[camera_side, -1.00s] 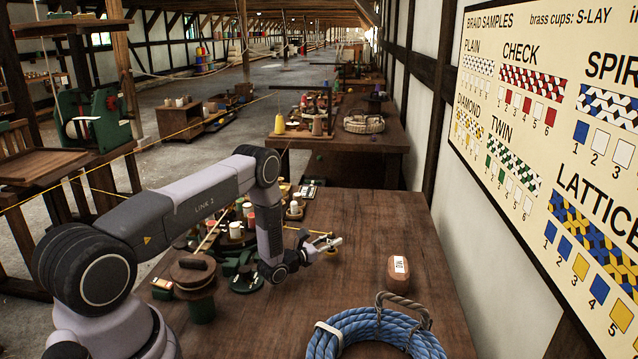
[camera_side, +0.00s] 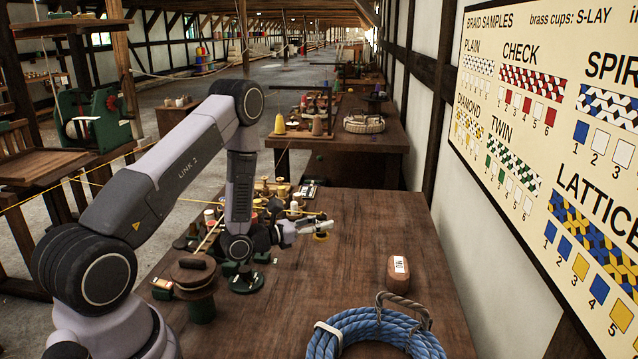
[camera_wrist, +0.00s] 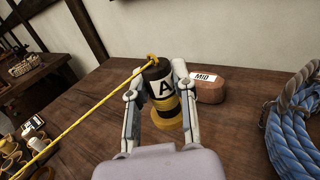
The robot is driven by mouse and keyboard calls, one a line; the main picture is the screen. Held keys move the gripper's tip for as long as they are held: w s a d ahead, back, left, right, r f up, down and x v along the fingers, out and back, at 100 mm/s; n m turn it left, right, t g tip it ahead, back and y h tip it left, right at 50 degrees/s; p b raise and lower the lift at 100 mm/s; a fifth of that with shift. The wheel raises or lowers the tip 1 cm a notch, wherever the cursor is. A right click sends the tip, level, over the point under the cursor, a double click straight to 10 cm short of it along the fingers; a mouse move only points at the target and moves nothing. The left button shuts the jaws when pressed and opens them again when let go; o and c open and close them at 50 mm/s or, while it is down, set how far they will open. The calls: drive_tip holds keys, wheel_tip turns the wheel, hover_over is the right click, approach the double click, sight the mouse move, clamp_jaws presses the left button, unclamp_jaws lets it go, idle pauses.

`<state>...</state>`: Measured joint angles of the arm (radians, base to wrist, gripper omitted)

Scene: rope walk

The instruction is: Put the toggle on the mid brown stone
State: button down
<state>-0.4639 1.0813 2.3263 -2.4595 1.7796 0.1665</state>
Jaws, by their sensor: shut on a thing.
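My gripper (camera_wrist: 160,90) is shut on a dark bobbin (camera_wrist: 161,75) with a white "A" label, yellow winding and a wide yellow foot. A yellow cord runs from its top to the left. In the side view my gripper (camera_side: 322,227) holds it, with its yellow foot (camera_side: 321,237) showing below the fingers. The foot looks clear of the bench. The mid brown stone (camera_side: 398,271), a rounded block labelled "MID", lies apart on the bench to the right. It also shows in the wrist view (camera_wrist: 211,92), just right of my gripper, with its top bare. I cannot pick out a separate toggle.
A blue rope coil (camera_side: 375,334) with a brown rope loop lies at the bench's front. The bench (camera_side: 370,220) between my gripper and the stone is clear. A wall stands at right.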

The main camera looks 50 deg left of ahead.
drive_tip(key=w+d+r+m+g+h, duration=0.2)
drive_tip(key=d+m+h, duration=0.1)
drive_tip(key=d+h, duration=0.2)
drive_tip(key=w+d+r+m+g+h, duration=0.2)
drive_tip(key=d+m+g+h, duration=0.1)
drive_tip(key=d+m+h, duration=0.15)
hover_over(399, 264)
drive_tip(key=s, duration=0.1)
drive_tip(key=shift+n, duration=0.35)
wheel_tip(399, 264, down, 8)
drive_tip(key=shift+f, duration=0.25)
drive_tip(key=shift+w+f, duration=0.15)
drive_tip(key=shift+f, duration=0.05)
drive_tip(key=shift+w+f, duration=0.15)
drive_tip(key=shift+f, duration=0.8)
drive_tip(key=shift+w+f, duration=0.15)
drive_tip(key=shift+f, duration=0.75)
drive_tip(key=shift+f, duration=0.1)
drive_tip(key=c, duration=0.9)
unclamp_jaws()
